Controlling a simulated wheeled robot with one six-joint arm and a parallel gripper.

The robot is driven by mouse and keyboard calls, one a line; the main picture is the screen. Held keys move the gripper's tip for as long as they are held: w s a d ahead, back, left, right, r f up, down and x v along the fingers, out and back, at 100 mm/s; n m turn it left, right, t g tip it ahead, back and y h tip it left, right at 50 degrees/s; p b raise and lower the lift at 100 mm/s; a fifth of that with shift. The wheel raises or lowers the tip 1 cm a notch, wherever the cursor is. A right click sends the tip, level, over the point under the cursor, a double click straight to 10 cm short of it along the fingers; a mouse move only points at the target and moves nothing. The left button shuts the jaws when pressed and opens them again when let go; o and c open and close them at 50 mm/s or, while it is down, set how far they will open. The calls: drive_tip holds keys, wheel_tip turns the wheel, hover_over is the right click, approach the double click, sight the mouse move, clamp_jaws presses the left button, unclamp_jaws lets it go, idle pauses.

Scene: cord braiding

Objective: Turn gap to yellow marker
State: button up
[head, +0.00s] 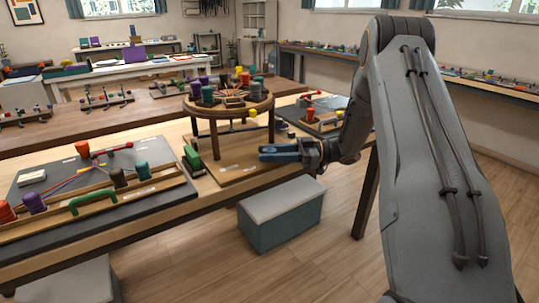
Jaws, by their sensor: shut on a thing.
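A round wooden braiding disk (228,108) stands on wooden legs over a wooden base board (235,172), in the middle of the head view. Several bobbins stand around its top, including a dark green one (207,95) at the front left and a grey-green one (256,92) at the right. A stretch of the front rim between these two carries no bobbin. A small yellow marker (252,113) shows at the front right, just below the rim. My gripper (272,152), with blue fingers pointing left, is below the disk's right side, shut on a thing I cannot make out.
A dark board (92,212) with cords and bobbins lies on the table at left. A grey box (282,212) is on the floor below the table edge. More bobbins and a dark board are behind my gripper.

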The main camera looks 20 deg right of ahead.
drive_tip(key=shift+r, duration=0.15)
drive_tip(key=o, duration=1.1)
drive_tip(key=shift+a, duration=0.1)
drive_tip(key=shift+c, duration=0.2)
drive_tip(key=s+d, duration=0.1)
drive_tip(key=d, duration=0.6)
drive_tip(key=shift+s+d+b, duration=0.2)
drive_tip(key=shift+d+b, duration=0.15)
drive_tip(key=shift+b, duration=0.1)
